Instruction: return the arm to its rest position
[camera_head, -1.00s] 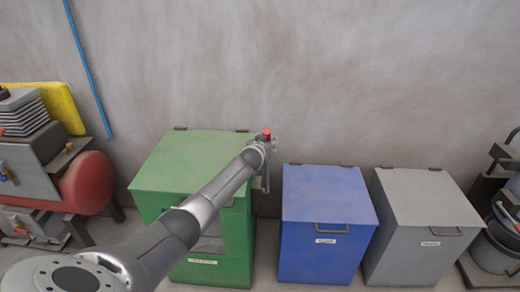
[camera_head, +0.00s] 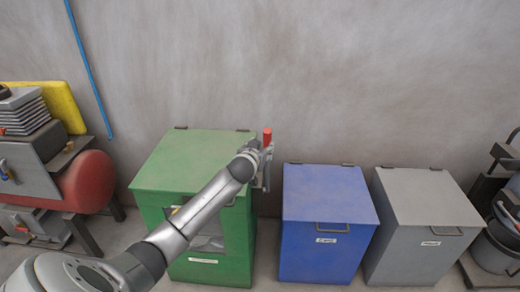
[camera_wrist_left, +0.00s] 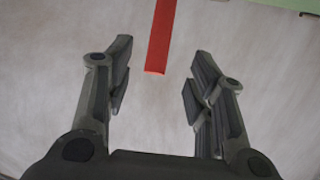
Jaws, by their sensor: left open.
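My left arm (camera_head: 200,210) reaches in from the lower left, across the front of the green box (camera_head: 190,158). Its gripper (camera_head: 265,160) is at the box's right side, small and partly hidden by the wrist. A red bar (camera_head: 267,137) stands up just beyond the gripper. In the left wrist view the two fingers (camera_wrist_left: 160,75) are spread apart with nothing gripped. The red bar (camera_wrist_left: 161,38) comes down from the top edge there, and its end shows in the gap between the fingertips. My right gripper is not in view.
A blue box (camera_head: 328,195) and a grey box (camera_head: 425,200), both lidded, stand right of the green one. A red tank (camera_head: 88,182) with machinery is at the left; dark equipment (camera_head: 495,240) is at the right edge. A wall (camera_head: 300,80) rises behind.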

